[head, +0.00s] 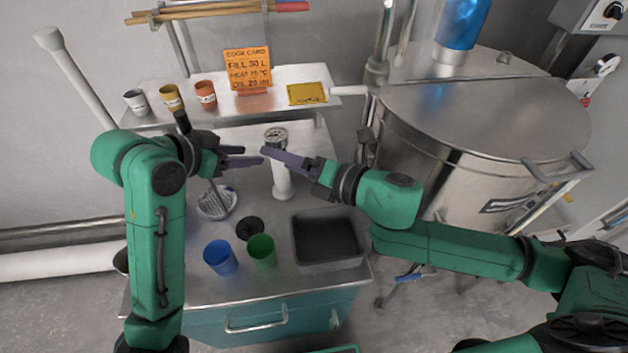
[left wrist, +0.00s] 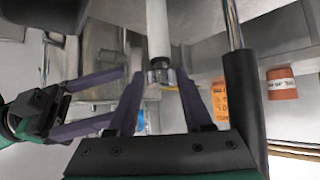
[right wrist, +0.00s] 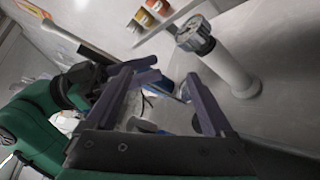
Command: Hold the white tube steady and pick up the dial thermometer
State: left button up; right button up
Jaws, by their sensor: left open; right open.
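The white tube (head: 283,182) stands upright on the steel worktop. The dial thermometer (head: 276,136) sits at its top, with its round face up. My left gripper (head: 252,155) is open just left of the tube. In the left wrist view the tube (left wrist: 157,30) and thermometer (left wrist: 161,76) line up with the gap between its fingers.
A blue cup (head: 220,257), a green cup (head: 262,252), a black round piece (head: 249,228) and a grey tray (head: 328,238) stand in front. A shelf (head: 230,108) with small cups is behind, a steel vessel (head: 470,130) right.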

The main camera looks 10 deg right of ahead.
jog(key=d+f+n+t+h, duration=0.1)
jog(key=d+f+n+h, duration=0.4)
jog(key=f+n, duration=0.35)
jog(key=x, duration=0.9)
jog(key=f+x, duration=0.1)
jog(key=x, duration=0.3)
jog(key=shift+a+f, duration=0.1)
jog(key=shift+a, duration=0.3)
pick_arm(q)
jog(key=shift+d, duration=0.1)
pick_arm(e)
jog(key=shift+s, duration=0.1)
grip_shut()
pick_arm(q)
jog(key=o, duration=0.5)
jog(key=shift+d, duration=0.1)
jog(key=o, duration=0.3)
jog(key=shift+g, duration=0.7)
jog(key=d, duration=0.1)
jog(key=d+r, duration=0.2)
jog(key=d, duration=0.1)
jog(key=shift+s, duration=0.25)
jog(key=n+g+y, duration=0.2)
jog(key=n+y, duration=0.4)
send_near(275, 136)
jog(key=x, duration=1.2)
